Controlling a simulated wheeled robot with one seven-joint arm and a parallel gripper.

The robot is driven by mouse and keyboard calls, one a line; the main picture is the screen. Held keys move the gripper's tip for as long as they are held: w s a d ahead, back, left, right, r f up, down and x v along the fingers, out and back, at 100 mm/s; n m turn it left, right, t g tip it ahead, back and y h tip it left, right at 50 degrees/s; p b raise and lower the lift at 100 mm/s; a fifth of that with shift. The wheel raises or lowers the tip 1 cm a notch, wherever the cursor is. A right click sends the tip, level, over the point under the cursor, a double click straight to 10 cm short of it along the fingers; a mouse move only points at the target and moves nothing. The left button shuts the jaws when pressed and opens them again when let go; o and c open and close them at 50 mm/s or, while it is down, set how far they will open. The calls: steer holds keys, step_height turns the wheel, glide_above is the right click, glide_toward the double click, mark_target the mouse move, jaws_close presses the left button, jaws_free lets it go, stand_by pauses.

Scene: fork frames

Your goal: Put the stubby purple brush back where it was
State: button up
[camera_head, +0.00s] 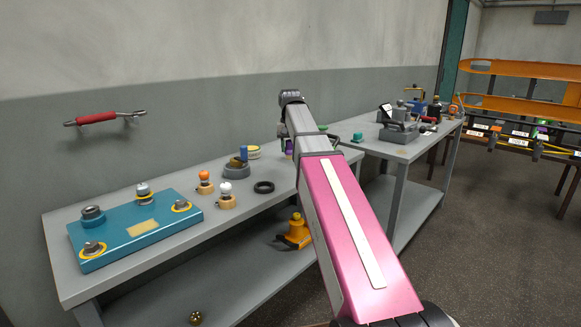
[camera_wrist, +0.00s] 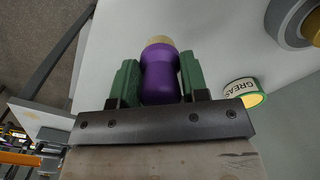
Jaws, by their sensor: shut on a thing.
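The stubby purple brush (camera_wrist: 160,80) is between the two green fingers of my gripper (camera_wrist: 158,72) in the wrist view. The fingers are shut on its rounded purple body, and a pale tan end shows beyond it. In the head view, a small purple patch (camera_head: 289,148) shows beside my arm above the near bench, apparently the brush. My arm hides most of my gripper there. I cannot tell whether the brush touches the grey bench top (camera_wrist: 190,30).
A grease tin (camera_wrist: 244,92) stands close to the right of my gripper in the wrist view. A grey round holder (camera_head: 236,170), black ring (camera_head: 264,187), two knobbed wooden pieces and a teal fixture plate (camera_head: 140,228) occupy the near bench. A second bench (camera_head: 405,150) holds tools.

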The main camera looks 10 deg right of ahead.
steer(key=shift+f, duration=3.35)
steer(key=shift+f, duration=0.1)
steer(key=o, duration=0.9)
steer(key=shift+o, duration=0.2)
step_height(320, 180, up, 12)
steer(key=shift+r, duration=0.15)
